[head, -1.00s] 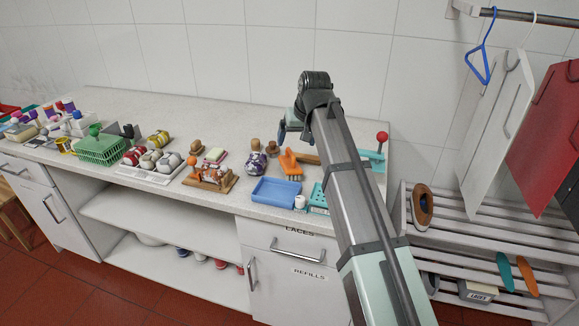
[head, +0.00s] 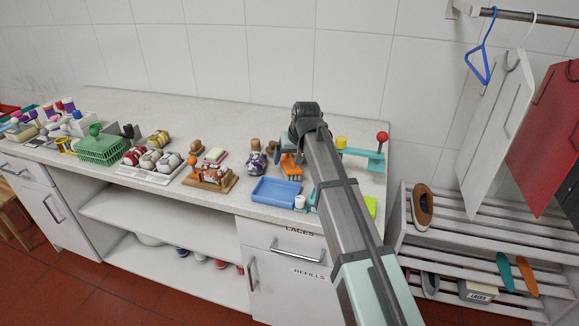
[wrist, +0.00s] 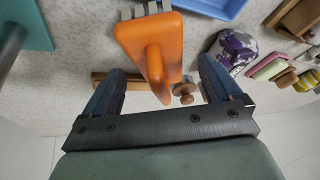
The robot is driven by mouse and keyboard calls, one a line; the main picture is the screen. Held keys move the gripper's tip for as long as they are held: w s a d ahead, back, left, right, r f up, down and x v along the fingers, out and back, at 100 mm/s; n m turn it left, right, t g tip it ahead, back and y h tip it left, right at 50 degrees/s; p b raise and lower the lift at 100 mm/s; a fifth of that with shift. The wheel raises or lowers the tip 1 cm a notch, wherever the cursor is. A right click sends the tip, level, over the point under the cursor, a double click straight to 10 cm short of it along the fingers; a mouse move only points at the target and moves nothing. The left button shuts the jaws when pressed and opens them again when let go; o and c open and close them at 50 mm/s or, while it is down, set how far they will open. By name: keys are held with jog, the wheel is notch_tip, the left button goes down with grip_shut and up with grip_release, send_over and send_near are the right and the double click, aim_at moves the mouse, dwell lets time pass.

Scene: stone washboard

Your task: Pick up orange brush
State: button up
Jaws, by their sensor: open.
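The orange brush (head: 291,169) lies on the worktop, just behind the blue tray. In the wrist view the orange brush (wrist: 140,38) shows its raised handle and a row of grey bristles at the top edge. My gripper (head: 288,155) is open above the brush's far end, and the arm crosses in front of the worktop. In the wrist view the two dark blue fingers of my gripper (wrist: 163,72) stand apart, with the near end of the handle seen between them. Whether they touch the brush cannot be told.
The blue tray (head: 275,192) lies in front of the brush. A teal stand with a red ball (head: 382,137) is at the right. A small brown knob (wrist: 183,92) lies beside the handle.

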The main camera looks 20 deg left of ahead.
aim_at(296, 165)
jog(key=shift+x, duration=1.3)
jog(key=c, duration=1.2)
notch_tip(296, 165, up, 9)
jog(key=shift+r, duration=0.1)
jog(key=shift+d+r, duration=0.1)
jog(key=shift+r, duration=0.1)
jog(key=shift+t, duration=0.6)
jog(key=d+f, duration=0.1)
jog(key=f, duration=0.1)
jog(key=s+d+f, duration=0.1)
jog(key=shift+s+d+f, duration=0.1)
jog(key=shift+s+f, duration=0.15)
jog(key=shift+f, duration=0.15)
jog(key=shift+f+n, duration=0.3)
jog(key=shift+w+a+r+n+y, duration=0.6)
jog(key=shift+w+a+n, duration=0.15)
jog(key=shift+n, duration=0.65)
jog(key=shift+f, duration=3.35)
